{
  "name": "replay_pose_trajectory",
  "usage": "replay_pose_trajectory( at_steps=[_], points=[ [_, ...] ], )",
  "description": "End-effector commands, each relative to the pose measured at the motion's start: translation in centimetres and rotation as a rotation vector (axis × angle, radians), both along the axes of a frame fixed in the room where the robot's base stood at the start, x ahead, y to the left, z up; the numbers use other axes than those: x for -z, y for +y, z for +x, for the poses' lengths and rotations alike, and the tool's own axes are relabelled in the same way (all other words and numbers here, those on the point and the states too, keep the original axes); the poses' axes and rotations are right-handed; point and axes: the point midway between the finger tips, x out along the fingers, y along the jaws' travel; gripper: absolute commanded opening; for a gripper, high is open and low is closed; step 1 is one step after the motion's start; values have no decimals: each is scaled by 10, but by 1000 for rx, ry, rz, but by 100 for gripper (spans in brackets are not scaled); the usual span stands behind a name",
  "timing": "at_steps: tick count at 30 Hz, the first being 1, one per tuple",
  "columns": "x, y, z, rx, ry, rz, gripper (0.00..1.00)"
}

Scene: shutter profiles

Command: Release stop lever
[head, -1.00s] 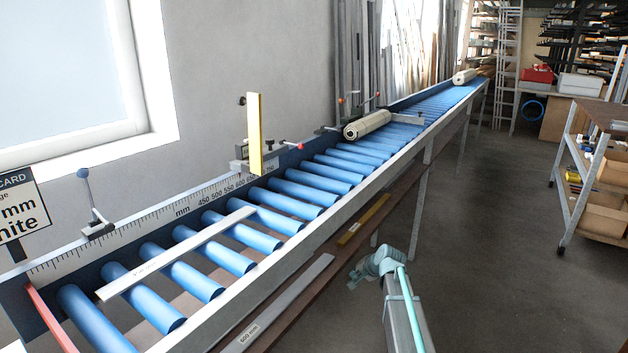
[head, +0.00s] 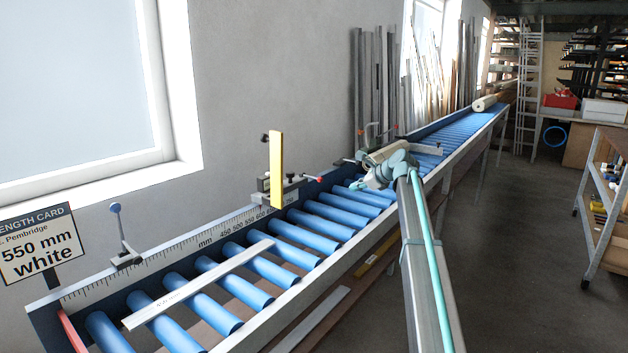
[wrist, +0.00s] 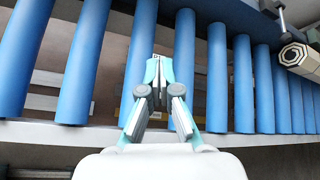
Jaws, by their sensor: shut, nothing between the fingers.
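A stop block (head: 280,188) with a tall yellow plate (head: 276,168) sits on the back rail by the ruler's high end. A lever with a red knob (head: 319,180) sticks out to its right. A second lever with a blue-grey knob (head: 115,208) stands upright on the rail at left.
A white strip (head: 200,285) lies across the near rollers (head: 322,228). A length card (head: 40,245) reads 550 mm white. The aisle at right is clear floor.

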Motion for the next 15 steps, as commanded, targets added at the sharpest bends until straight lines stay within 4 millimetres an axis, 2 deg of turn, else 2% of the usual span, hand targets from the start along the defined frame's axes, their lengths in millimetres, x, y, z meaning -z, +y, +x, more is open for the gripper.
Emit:
replay_pose_trajectory(
  at_steps=[1, 6, 15],
  points=[
    [-7, 3, 6, 18, 48, 40, 0],
    [-9, 9, 8, 64, 154, 126, 0],
    [-8, 11, 7, 74, 174, 142, 0]
  ],
)
